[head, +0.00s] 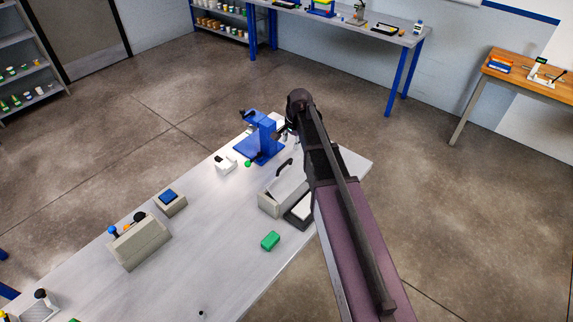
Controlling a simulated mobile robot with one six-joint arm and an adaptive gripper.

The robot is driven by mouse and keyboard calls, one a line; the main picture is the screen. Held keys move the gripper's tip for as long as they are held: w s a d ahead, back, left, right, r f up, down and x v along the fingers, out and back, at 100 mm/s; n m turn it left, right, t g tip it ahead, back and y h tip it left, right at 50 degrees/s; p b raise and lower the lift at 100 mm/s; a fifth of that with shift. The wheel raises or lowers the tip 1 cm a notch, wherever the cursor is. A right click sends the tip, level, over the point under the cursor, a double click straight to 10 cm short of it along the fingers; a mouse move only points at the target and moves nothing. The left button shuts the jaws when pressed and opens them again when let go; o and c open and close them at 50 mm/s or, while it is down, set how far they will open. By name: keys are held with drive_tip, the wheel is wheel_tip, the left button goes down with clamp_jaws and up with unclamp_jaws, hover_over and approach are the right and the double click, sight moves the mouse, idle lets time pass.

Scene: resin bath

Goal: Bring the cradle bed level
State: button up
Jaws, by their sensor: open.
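A blue stand (264,147) with an upright post and a flat base is on the grey table, just left of my arm's end. A green knob (248,164) shows at its front left. Which part is the cradle bed, and whether it is tilted, I cannot tell. My gripper (284,132) is at the arm's far end, close to the right side of the blue stand. It is small, dark and partly hidden by my arm, and it is open. I cannot tell whether it touches the stand.
A grey open box (272,204) with a black handle and a black-rimmed tray (298,214) sit beside my arm. The table's (215,245) front middle is clear.

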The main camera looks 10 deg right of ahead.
sight(286, 163)
drive_tip(key=shift+w+a+f+b, duration=0.2)
drive_tip(key=shift+w+f+b, duration=0.05)
drive_tip(key=shift+f+b, duration=1.6)
drive_tip(key=shift+w+a+f+b, duration=0.2)
drive_tip(key=shift+w+f+b, duration=0.05)
drive_tip(key=shift+f+b, duration=1.6)
drive_tip(key=shift+w+a+f+b, duration=0.2)
drive_tip(key=shift+w+f+b, duration=0.05)
drive_tip(key=shift+f+b, duration=1.6)
drive_tip(key=shift+f, duration=0.15)
drive_tip(key=shift+c, duration=0.2)
